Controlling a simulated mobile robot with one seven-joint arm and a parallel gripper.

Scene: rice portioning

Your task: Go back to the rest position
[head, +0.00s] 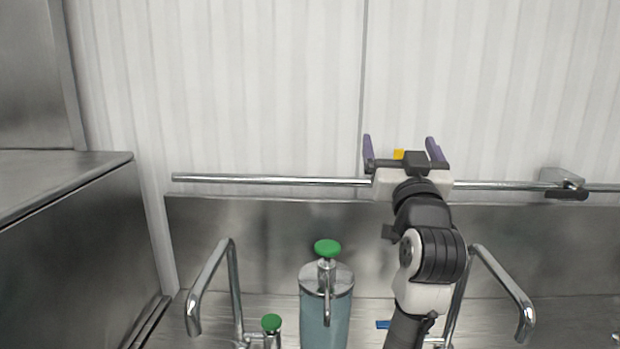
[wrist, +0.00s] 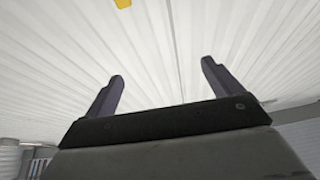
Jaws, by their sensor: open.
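My gripper (head: 401,146) is raised in front of the white ribbed wall, with its two purple fingers spread apart and pointing up. Nothing is between the fingers. In the wrist view my gripper (wrist: 160,88) also shows both fingers apart, with only the wall behind them. In the head view the gripper's base overlaps the horizontal metal rail (head: 270,180); I cannot tell how far it is from the rail. A small yellow thing (head: 398,154) shows between the fingers in the head view, and at the top of the wrist view (wrist: 123,3).
Below stand a blue-grey dispenser (head: 325,310) with a green knob, a smaller green knob (head: 271,323) and bent metal faucets (head: 210,285) (head: 500,285). A blue item (head: 383,324) lies beside my arm. A steel counter (head: 60,185) is at left. The wall area above is clear.

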